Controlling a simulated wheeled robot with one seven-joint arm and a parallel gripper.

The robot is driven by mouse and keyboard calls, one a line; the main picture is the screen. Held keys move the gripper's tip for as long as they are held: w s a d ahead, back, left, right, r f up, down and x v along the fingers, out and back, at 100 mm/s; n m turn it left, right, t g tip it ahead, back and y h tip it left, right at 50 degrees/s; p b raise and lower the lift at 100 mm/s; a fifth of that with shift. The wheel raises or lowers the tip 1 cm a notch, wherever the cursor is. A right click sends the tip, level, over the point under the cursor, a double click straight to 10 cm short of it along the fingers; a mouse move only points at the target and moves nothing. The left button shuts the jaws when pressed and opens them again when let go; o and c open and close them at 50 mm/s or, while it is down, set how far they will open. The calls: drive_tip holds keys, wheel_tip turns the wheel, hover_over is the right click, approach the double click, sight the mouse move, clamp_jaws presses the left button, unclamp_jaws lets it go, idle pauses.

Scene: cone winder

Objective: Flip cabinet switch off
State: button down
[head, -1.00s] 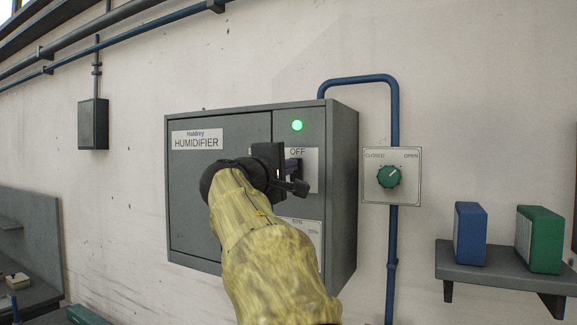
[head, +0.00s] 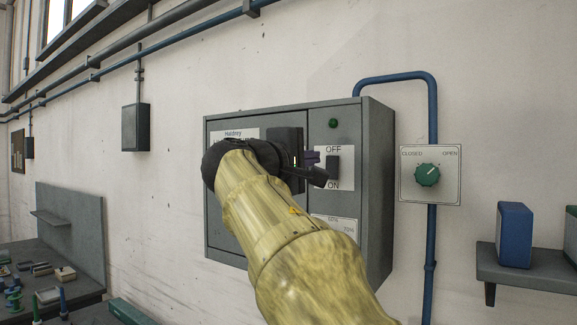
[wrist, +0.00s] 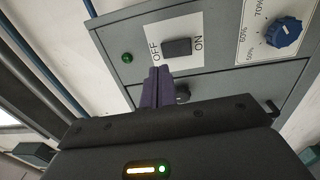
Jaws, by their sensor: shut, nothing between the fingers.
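The grey humidifier cabinet (head: 381,190) hangs on the wall. Its black rocker switch (head: 333,167) sits on a white plate marked OFF above and ON below. The switch also shows in the wrist view (wrist: 177,47), between the two words. The indicator lamp (head: 333,123) above the plate is dark green and unlit; it also shows in the wrist view (wrist: 127,58). My gripper (head: 313,158) is shut and empty, its purple fingers just left of the switch in the head view. In the wrist view the fingertips (wrist: 158,72) are near the OFF edge of the plate, apart from the switch.
A green dial (head: 427,174) marked CLOSED and OPEN is on the wall to the right. A blue knob (wrist: 284,33) with percent marks is on the cabinet. A shelf (head: 530,266) holds a blue box. A workbench (head: 85,298) stands at the left.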

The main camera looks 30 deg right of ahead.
drive_tip(key=b+v, duration=0.1)
drive_tip(key=v, duration=0.5)
drive_tip(key=shift+w+a+r+b, duration=0.25)
drive_tip(key=shift+r+b, duration=0.05)
drive_tip(key=shift+r, duration=0.2)
drive_tip(key=w+a+f+n+y, duration=0.1)
drive_tip(key=w+a+f+y, duration=0.15)
drive_tip(key=f, duration=0.85)
drive_tip(key=w+a+f+n+y, duration=0.1)
drive_tip(key=w+f+y, duration=0.3)
drive_tip(key=f, duration=0.6)
drive_tip(key=w+a+f+n+y, duration=0.1)
drive_tip(key=w+a+f+y, duration=0.2)
drive_tip(key=f, duration=0.8)
drive_tip(key=s+a+f+m+g+y, duration=0.1)
drive_tip(key=s+a+f+m+y, duration=0.1)
drive_tip(key=s+f, duration=0.4)
drive_tip(key=s+a+f+m+g+y, duration=0.2)
drive_tip(key=s+f, duration=0.4)
drive_tip(key=f, duration=0.7)
drive_tip(key=s+a+f+m+g+y, duration=0.1)
drive_tip(key=s+a+f+m+y, duration=0.2)
drive_tip(key=f, duration=0.7)
drive_tip(key=s+a+y, duration=0.1)
drive_tip(key=s+a, duration=0.1)
drive_tip(key=s, duration=0.1)
drive_tip(key=shift+f+m+g, duration=0.35)
drive_tip(key=shift+m+g, duration=0.05)
drive_tip(key=shift+w, duration=0.1)
